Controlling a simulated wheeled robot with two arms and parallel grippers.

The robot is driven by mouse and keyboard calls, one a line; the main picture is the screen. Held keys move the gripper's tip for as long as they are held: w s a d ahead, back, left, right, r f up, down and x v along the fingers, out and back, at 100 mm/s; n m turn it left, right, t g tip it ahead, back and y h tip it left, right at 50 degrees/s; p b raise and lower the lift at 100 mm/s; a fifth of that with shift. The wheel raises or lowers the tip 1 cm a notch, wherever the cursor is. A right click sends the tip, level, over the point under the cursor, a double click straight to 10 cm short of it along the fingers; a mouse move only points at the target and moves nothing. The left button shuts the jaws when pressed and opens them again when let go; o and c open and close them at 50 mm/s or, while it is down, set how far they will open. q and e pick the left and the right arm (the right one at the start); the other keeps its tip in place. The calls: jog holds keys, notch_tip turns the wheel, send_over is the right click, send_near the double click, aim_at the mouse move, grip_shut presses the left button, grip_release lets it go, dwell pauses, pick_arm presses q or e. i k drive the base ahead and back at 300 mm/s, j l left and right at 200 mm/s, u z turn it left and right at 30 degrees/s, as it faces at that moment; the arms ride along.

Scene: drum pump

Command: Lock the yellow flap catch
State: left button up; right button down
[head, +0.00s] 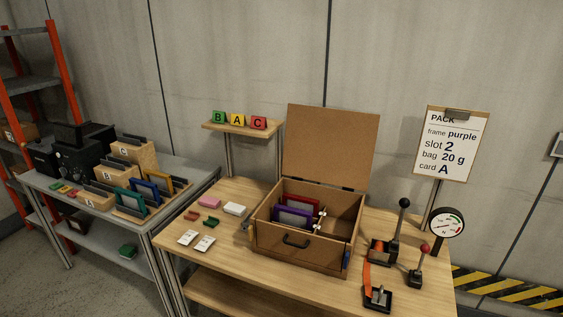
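A brown wooden case (290,262) stands on the wooden table, its lid (327,148) raised upright. A dark handle (295,243) is on its front. A purple frame (292,217) and a red frame (301,201) stand inside, towards the left. A small pale or yellowish part (320,219) shows inside near the middle; I cannot tell whether it is the yellow flap catch or whether it is locked. A small blue part (346,261) is at the case's right front corner. Neither of my grippers is in view.
Levers (403,208) and a round gauge (446,222) stand right of the case. Cards (188,238) and small coloured blocks (209,202) lie left of it. A sign (451,145) stands behind on the right. A side table (173,207) holds frames and bins.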

aim_at(251, 230)
jog(key=i+j, duration=0.1)
jog(key=j, duration=0.25)
jog(key=i+j, duration=0.15)
jog(key=j, duration=0.25)
jog(key=i+j, duration=0.1)
jog(key=j, duration=0.25)
jog(key=i+l, duration=0.2)
jog(key=i, duration=0.25)
